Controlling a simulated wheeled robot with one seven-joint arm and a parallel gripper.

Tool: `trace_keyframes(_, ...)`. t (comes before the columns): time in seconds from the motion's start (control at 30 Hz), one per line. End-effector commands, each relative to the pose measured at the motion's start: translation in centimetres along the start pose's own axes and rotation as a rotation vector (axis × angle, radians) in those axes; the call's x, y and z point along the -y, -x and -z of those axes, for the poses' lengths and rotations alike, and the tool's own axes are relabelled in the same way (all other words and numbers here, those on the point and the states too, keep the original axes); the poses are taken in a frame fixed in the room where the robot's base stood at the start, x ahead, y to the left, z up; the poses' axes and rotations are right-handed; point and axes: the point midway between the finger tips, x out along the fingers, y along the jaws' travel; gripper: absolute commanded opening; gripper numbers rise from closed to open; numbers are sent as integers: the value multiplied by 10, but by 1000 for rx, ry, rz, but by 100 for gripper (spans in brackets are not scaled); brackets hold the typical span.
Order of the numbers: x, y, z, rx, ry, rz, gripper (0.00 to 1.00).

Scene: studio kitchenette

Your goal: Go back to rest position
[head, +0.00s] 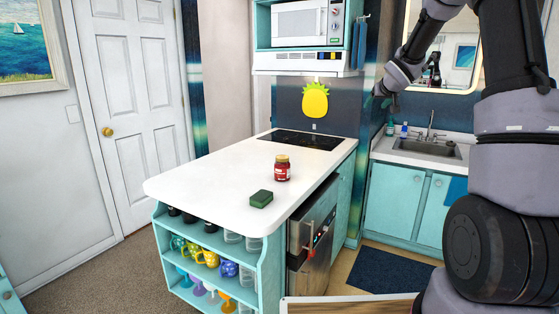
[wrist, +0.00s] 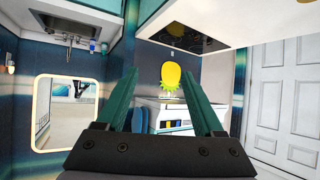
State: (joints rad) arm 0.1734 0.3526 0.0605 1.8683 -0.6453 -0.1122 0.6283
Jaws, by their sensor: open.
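My gripper (wrist: 158,70) is open and empty in the wrist view. Its two teal fingers stand apart with nothing between them. In the head view my arm rises along the right side and bends over at the top. Its wrist end hangs high, in front of the mirror and the dark wall, well above the counter. The fingers are too small and dark there to make out clearly. The wrist view is turned upside down, with the sink (wrist: 68,42) at the top and the yellow pineapple (wrist: 169,76) beyond the fingertips.
A white-topped island (head: 205,184) holds a red jar (head: 282,168), a green sponge (head: 261,199) and a black cooktop (head: 301,139). The microwave (head: 307,23) hangs above. The mirror (head: 460,50) is behind my arm, over the sink (head: 430,148). Floor left of the island is clear.

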Motion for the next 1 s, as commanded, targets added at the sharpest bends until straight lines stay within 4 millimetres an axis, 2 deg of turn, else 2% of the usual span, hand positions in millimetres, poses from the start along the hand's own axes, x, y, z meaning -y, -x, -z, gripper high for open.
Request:
trace_keyframes(0.03, 1, 33, 7, 5, -20, -28, 69)
trace_keyframes(0.17, 3, 106, 4, 50, -83, -87, 69)
trace_keyframes(0.27, 7, 161, -8, 93, -135, -113, 69)
trace_keyframes(0.4, 20, 235, -38, 160, -211, -117, 69)
trace_keyframes(0.47, 27, 265, -55, 192, -245, -107, 69)
trace_keyframes(0.6, 47, 329, -101, 270, -319, -59, 69)
trace_keyframes(0.7, 63, 367, -134, 323, -362, -8, 69)
trace_keyframes(0.8, 78, 394, -162, 366, -394, 44, 69)
trace_keyframes(0.9, 88, 412, -181, 395, -412, 83, 69)
trace_keyframes(1.0, 94, 420, -190, 411, -423, 105, 69)
